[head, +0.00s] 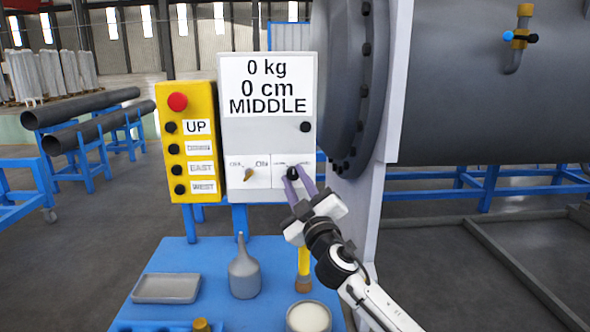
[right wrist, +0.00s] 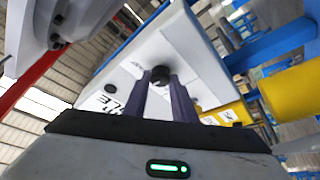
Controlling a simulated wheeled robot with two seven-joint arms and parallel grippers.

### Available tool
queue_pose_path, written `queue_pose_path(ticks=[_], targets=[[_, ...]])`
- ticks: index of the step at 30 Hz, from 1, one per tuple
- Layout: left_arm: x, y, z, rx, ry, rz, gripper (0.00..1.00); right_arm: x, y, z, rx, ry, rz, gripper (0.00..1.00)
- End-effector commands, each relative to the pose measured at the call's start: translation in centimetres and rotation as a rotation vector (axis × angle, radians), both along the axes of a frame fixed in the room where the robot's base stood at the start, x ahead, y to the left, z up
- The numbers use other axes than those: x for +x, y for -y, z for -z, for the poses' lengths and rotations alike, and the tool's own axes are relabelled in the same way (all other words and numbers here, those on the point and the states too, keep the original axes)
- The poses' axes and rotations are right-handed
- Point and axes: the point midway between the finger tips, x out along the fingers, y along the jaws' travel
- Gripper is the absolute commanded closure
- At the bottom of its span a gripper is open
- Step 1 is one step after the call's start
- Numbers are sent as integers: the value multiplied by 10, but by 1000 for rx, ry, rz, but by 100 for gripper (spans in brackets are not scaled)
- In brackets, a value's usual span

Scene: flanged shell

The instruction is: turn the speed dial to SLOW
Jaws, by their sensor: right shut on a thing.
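The speed dial (head: 292,173) is a small black knob on a white label plate, low on the right of the grey control box (head: 235,135). My right gripper (head: 298,182) is shut on it, with its purple fingers on either side of the knob. In the right wrist view the black knob (right wrist: 160,74) shows between the fingertips (right wrist: 162,82). The small print around the dial is too small to read and partly hidden by the fingers. The box's display reads 0 kg, 0 cm, MIDDLE. My left gripper is not in view.
A second, tan knob (head: 249,175) sits left of the dial. A yellow button box (head: 188,140) with a red button stands further left. Below is a blue table (head: 205,258) with a grey tray (head: 166,288), an oil can (head: 243,272) and a white-topped pot (head: 309,317). The large flanged shell (head: 480,90) is at right.

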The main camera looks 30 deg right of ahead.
Motion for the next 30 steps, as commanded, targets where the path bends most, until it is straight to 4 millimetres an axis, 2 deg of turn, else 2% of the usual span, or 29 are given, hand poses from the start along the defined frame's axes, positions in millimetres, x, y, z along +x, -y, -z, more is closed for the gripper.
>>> queue_pose_path(ticks=[1,3,12,21,30], targets=[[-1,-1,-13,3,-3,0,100,0,1,-7,-40,-27,0,98],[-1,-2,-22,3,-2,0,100,-1,1,-7,-98,-62,-1,98],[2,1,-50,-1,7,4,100,-1,2,-6,-343,-208,0,98],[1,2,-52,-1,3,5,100,-1,3,-5,-555,-337,1,98],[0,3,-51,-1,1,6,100,-1,2,-5,-688,-422,1,98]])
